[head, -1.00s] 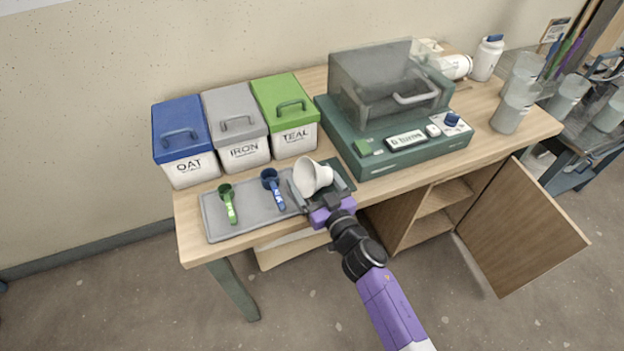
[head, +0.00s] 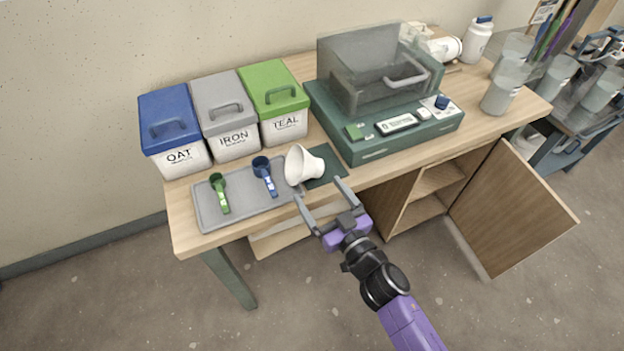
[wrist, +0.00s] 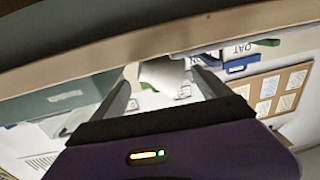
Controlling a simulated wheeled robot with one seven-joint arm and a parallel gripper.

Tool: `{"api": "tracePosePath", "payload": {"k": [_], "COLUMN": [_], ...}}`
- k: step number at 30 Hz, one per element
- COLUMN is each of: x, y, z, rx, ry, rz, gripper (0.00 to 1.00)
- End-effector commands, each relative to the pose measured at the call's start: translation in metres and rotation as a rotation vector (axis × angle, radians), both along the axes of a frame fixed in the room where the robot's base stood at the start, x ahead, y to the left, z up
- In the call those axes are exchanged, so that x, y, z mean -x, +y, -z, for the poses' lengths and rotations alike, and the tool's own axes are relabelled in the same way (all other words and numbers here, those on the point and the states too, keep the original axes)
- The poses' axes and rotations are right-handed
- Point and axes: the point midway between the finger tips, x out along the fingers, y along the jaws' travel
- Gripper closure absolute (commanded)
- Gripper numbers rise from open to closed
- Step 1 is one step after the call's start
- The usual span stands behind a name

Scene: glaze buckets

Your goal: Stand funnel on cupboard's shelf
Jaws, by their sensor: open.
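The white funnel (head: 304,166) lies on its side on the table, at the right end of the grey tray and partly over a dark green mat (head: 328,168). Its wide mouth faces left in the head view. My gripper (head: 321,190) is open and empty, just in front of the funnel at the table's front edge, its fingers apart and pointing toward it. In the wrist view the funnel (wrist: 162,74) shows between the open fingers, beyond their tips. The cupboard (head: 420,196) under the table has its door (head: 512,208) swung open, and a shelf (head: 437,180) shows inside.
The grey tray (head: 240,212) holds a green scoop (head: 220,194) and a blue scoop (head: 265,176). Blue, grey and green lidded buckets stand behind it. A green balance (head: 400,135) with a clear cover stands right of the funnel. The open door juts into the floor space.

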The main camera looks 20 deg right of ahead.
Motion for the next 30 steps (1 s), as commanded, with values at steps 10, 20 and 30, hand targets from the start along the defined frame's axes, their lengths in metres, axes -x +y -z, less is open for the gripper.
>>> {"api": "tracePosePath", "payload": {"k": [10, 20, 30], "x": [0.022, 0.050, 0.203], "y": [-0.002, -0.004, -0.004], "z": [0.000, 0.005, -0.007], "rx": [0.000, 0.007, 0.028], "ry": [0.000, 0.019, 0.117], "rz": [0.000, 0.002, 0.017], "gripper": [0.12, 0.12, 0.12]}}
